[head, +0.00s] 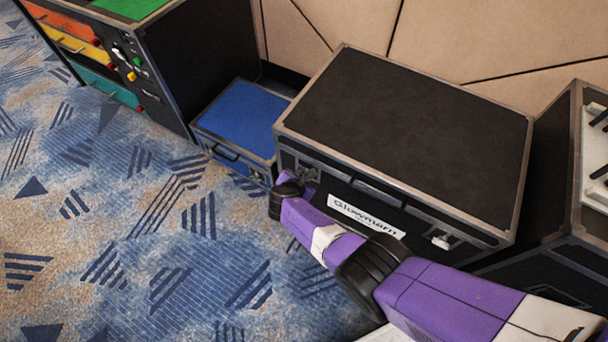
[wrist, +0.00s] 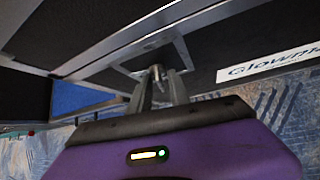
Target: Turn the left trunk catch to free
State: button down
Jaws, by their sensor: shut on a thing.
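The trunk (head: 400,130) is a large black case with metal edges and a white label (head: 366,215) on its front. The left catch (wrist: 158,72) is on the trunk's front below the lid edge. My gripper (wrist: 163,88) is at this catch with its fingers shut on the catch's small knob. In the head view my gripper (head: 300,182) reaches the trunk's left front, and the catch is mostly hidden behind it. The right catch (head: 441,241) shows on the right of the trunk's front. The lid is down.
A small blue-topped case (head: 240,118) stands left of the trunk. A black cabinet with coloured drawers (head: 75,45) stands farther left. Another black case (head: 560,200) is close on the right. Patterned carpet (head: 130,230) lies open in front, and a panelled wall is behind.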

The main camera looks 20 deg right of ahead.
jog(key=shift+w+f+n+g+h+b, duration=0.1)
jog(key=shift+n+g+h+b, duration=0.4)
jog(key=shift+g+b, duration=0.35)
jog(key=c, duration=1.6)
grip_release()
jog(key=shift+a, duration=0.1)
jog(key=shift+p+v, duration=3)
jog(key=shift+v, duration=0.9)
